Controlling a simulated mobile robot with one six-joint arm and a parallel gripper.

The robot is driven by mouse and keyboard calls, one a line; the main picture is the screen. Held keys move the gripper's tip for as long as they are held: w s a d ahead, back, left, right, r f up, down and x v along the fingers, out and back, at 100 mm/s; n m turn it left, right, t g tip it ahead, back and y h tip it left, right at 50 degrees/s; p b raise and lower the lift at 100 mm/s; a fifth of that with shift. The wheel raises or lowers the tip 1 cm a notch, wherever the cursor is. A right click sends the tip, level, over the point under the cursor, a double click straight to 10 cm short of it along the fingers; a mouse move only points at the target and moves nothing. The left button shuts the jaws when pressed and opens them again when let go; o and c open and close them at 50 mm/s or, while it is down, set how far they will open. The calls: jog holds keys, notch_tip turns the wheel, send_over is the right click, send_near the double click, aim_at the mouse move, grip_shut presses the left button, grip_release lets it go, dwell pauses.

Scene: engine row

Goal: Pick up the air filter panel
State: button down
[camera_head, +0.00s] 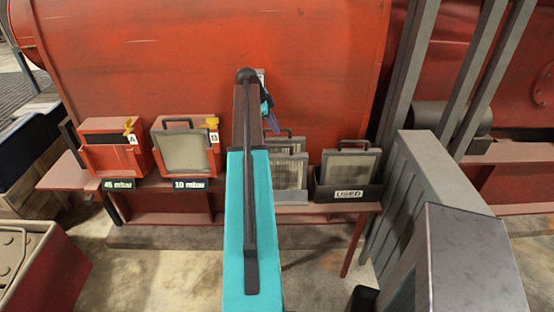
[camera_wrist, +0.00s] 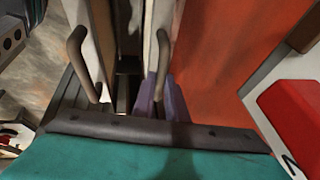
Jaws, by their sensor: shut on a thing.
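Two pale filter panels with dark handles stand side by side in the wrist view: a left panel (camera_wrist: 103,45) and a right panel (camera_wrist: 148,40). My gripper (camera_wrist: 160,100), with purple fingers, is shut on the right panel near its handle. In the head view my gripper (camera_head: 271,120) is mostly hidden behind my teal arm. Pleated panels (camera_head: 290,172) show just right of the arm, upright on the shelf. Another panel (camera_head: 350,168) stands in the bin labelled USED (camera_head: 347,195). A greyish panel (camera_head: 186,153) sits in housing B. I see no panel in housing A (camera_head: 112,158).
The red shelf (camera_head: 70,178) runs below a large red engine body (camera_head: 200,50). Displays read 45 mbar (camera_head: 118,184) under A and 10 mbar (camera_head: 190,184) under B. Grey posts (camera_head: 405,70) rise at the right. A red box (camera_head: 45,265) stands lower left.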

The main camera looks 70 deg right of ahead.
jog(key=shift+r, duration=0.15)
notch_tip(320, 180, up, 12)
jog(key=b, duration=0.3)
jog(key=w+a+b, duration=0.4)
jog(key=w+a, duration=0.8)
jog(key=a, duration=0.1)
jog(key=shift+w, duration=0.2)
dwell(0.6)
dwell(0.5)
